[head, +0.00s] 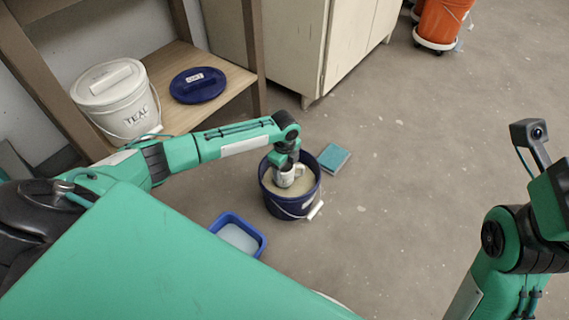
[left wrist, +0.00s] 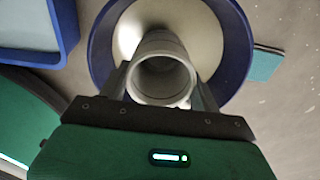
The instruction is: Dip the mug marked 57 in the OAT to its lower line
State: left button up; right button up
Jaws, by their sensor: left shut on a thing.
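A pale mug (head: 286,178) is held by my left gripper (head: 287,163) over the dark blue bucket (head: 285,206) of cream-coloured glaze (head: 308,182). In the left wrist view the mug (left wrist: 162,80) is seen from above, between the two fingers of my left gripper (left wrist: 163,85), which are shut on it. The glaze (left wrist: 200,35) surrounds it inside the blue rim (left wrist: 240,50). I cannot tell whether the mug's bottom touches the glaze. Its number and lines are not readable. My right arm shows at the right, but its fingers are out of view.
A blue tray (head: 261,252) with pale content and a teal block (head: 334,158) lie beside the bucket. A white TEAL bucket (head: 113,95) and a blue lid (head: 198,84) stand on the shelf. An orange bucket (head: 440,22) is far off. The floor at right is clear.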

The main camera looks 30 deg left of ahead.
dwell(0.3)
pick_arm(q)
jog(key=shift+f, duration=2.2)
jog(key=shift+p, duration=0.3)
dwell(1.1)
notch_tip(320, 180, up, 5)
jog(key=p, duration=0.5)
jog(key=shift+r+p, duration=0.2)
jog(key=shift+p, duration=0.1)
dwell(1.4)
notch_tip(320, 180, up, 10)
jog(key=p, duration=1)
